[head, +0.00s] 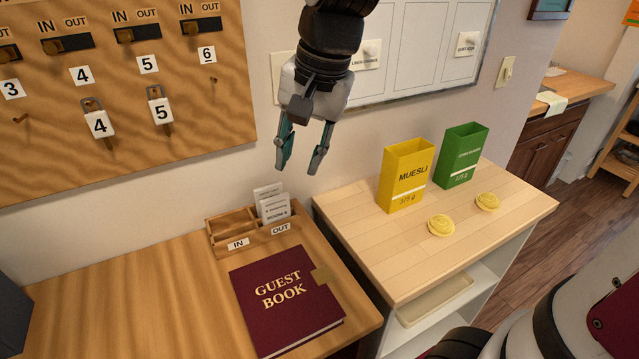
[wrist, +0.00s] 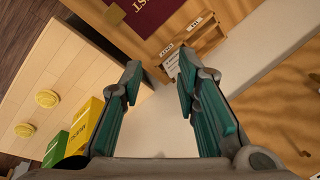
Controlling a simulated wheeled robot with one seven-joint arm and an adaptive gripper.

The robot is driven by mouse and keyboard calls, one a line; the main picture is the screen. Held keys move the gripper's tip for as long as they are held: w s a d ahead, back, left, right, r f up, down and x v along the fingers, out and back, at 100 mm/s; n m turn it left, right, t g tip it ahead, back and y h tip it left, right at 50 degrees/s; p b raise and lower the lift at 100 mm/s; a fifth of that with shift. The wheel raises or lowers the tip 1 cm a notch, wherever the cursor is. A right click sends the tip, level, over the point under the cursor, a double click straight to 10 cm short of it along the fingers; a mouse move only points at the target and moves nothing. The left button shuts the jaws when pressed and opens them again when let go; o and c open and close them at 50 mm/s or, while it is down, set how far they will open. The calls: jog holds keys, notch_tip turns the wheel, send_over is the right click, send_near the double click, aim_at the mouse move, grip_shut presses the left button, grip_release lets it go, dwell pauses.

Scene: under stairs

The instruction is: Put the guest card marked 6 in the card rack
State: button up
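The wooden card rack (head: 213,238) stands at the back right of the desk, with an IN label on its left part and an OUT label on its right. White cards (head: 275,209) stand upright in the OUT part; their print is too small to read, so I cannot tell which is marked 6. The IN part looks empty. My gripper (head: 297,165) is open and empty, pointing down above and right of the rack. In the wrist view, the rack (wrist: 207,42) and cards (wrist: 172,63) show beyond the open fingers (wrist: 160,78).
A maroon guest book (head: 286,300) lies before the rack. A key board (head: 110,160) hangs above, with tags on hooks 4 and 5 and bare hooks at 3 and 6. A yellow muesli box (head: 402,180), a green box (head: 462,160) and two yellow discs stand on the right-hand counter.

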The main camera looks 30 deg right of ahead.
jog(key=s+n+t+h, duration=0.1)
jog(key=s+n+t, duration=0.1)
jog(key=s+n, duration=0.6)
jog(key=s, duration=0.5)
jog(key=shift+s+t, duration=0.25)
jog(key=shift+t, duration=0.15)
jog(key=shift+r, duration=0.1)
